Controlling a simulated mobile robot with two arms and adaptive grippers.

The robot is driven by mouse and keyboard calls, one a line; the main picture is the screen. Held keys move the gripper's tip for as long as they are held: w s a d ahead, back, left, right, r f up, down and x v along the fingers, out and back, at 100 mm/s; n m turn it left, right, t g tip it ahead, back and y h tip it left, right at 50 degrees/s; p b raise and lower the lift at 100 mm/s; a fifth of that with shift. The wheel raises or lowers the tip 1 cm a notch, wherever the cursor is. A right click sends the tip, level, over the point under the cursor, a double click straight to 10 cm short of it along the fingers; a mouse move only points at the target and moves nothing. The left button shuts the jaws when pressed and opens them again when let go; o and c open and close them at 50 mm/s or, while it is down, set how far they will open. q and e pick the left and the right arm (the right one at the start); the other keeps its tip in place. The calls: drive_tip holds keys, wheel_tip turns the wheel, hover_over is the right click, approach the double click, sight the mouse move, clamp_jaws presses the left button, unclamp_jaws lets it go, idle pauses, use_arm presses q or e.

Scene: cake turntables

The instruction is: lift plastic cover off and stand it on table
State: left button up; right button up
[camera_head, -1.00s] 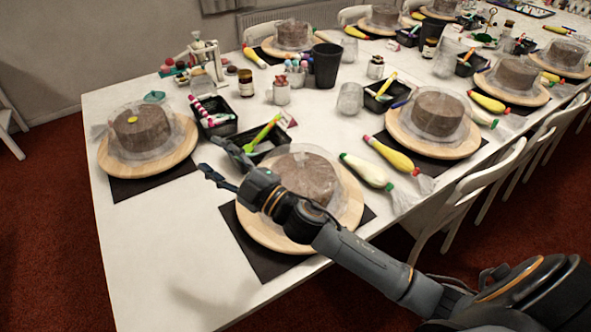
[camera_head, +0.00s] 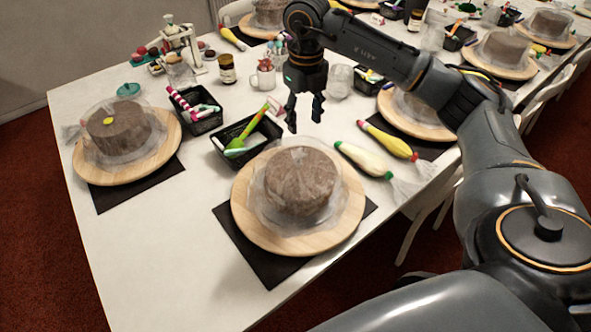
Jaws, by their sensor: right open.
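A brown cake under a clear plastic cover (camera_head: 300,182) stands on a round wooden turntable (camera_head: 252,232) at the near edge of the table. The cover rests around the cake, its clear edge spread on the board. My right gripper (camera_head: 304,122) is open and empty, pointing down above the table behind this cake, apart from the cover. A second covered cake (camera_head: 118,130) with a yellow spot on top stands on a turntable (camera_head: 100,178) at the left. My left gripper is not in view.
Black trays of tools (camera_head: 245,145) and pens (camera_head: 196,112) stand behind the cakes. Piping bags (camera_head: 362,158) lie to the right of the near turntable. The white table (camera_head: 150,250) is bare at the front left.

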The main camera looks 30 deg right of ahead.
sight(298, 156)
wheel_tip(298, 156, down, 8)
drive_tip(key=shift+a+r+p, duration=0.1)
drive_tip(key=shift+r+p, duration=0.05)
drive_tip(key=shift+p, duration=0.65)
drive_tip(key=f, duration=0.1)
drive_tip(key=f+p, duration=0.1)
drive_tip(key=f, duration=0.1)
drive_tip(key=w+a+f+p, duration=0.1)
drive_tip(key=shift+f, duration=0.4)
drive_tip(key=shift+d+f, duration=0.1)
drive_tip(key=shift+f, duration=0.2)
clamp_jaws()
